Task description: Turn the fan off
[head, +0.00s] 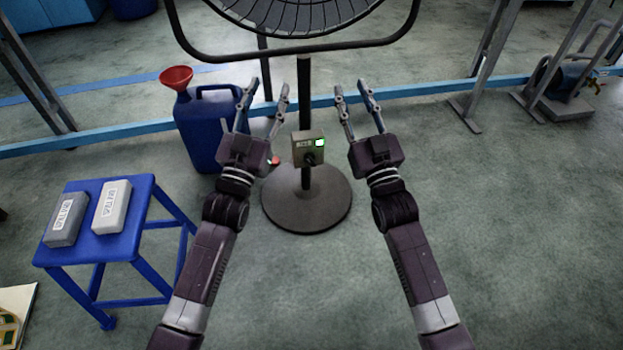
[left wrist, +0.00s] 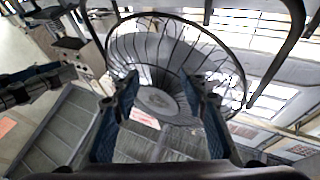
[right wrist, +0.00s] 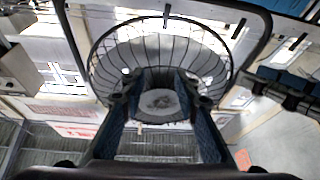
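The fan stands upright ahead of me, with its round cage (head: 295,12) at the top of the head view, a dark pole and a round base (head: 306,205). A small control box (head: 308,149) with a dark knob and a lit green patch sits on the pole. My left gripper (head: 267,92) is open and empty, left of the pole and above the box. My right gripper (head: 352,90) is open and empty, right of the pole. Both wrist views show the fan cage, in the left (left wrist: 175,65) and the right (right wrist: 160,60), beyond the open fingers.
A blue jug (head: 205,130) with a red funnel (head: 176,78) stands left of the fan. A blue stool (head: 125,240) at the left carries two grey blocks. A blue rail (head: 420,90) crosses behind.

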